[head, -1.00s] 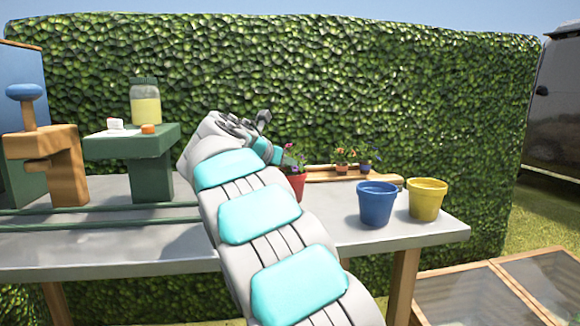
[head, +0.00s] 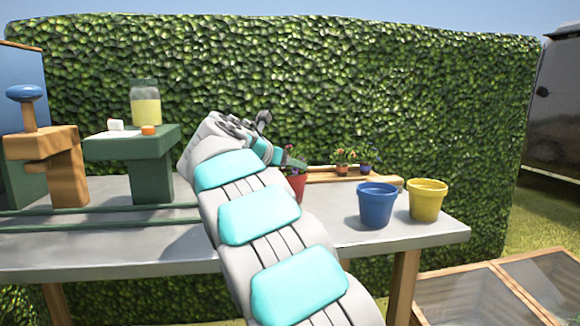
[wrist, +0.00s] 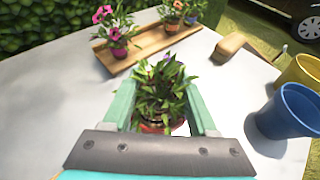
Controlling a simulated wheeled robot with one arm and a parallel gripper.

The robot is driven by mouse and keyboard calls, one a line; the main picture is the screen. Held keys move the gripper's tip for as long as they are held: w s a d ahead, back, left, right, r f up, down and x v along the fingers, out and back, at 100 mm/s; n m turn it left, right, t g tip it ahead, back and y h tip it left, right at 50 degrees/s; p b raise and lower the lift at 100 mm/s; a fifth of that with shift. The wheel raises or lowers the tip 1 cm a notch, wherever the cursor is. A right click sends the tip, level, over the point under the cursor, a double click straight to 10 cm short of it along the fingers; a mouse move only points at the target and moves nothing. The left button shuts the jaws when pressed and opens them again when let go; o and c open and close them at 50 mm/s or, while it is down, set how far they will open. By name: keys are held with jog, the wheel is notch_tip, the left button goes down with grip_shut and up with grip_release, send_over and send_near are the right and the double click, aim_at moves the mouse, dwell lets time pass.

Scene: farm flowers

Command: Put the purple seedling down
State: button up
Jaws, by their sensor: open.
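The purple seedling (wrist: 165,85) is a leafy green plant with a small purple flower in a red pot. In the wrist view it sits between the two green fingers of my gripper (wrist: 160,103), which are spread open on either side of it. The red pot (head: 297,187) shows in the head view beside my gripper (head: 278,157) and appears upright on the grey table (head: 345,238). The foliage hides most of the pot in the wrist view, so I cannot tell whether a finger touches it.
A wooden tray (wrist: 150,52) behind holds small potted flowers, pink, orange and purple. A blue pot (head: 376,206) and a yellow pot (head: 427,200) stand to the right. A green stand (head: 130,146) with a jar (head: 145,104) is at the left.

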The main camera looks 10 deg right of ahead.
jog(key=p+v, duration=0.1)
jog(key=v, duration=1.1)
jog(key=shift+f, duration=0.1)
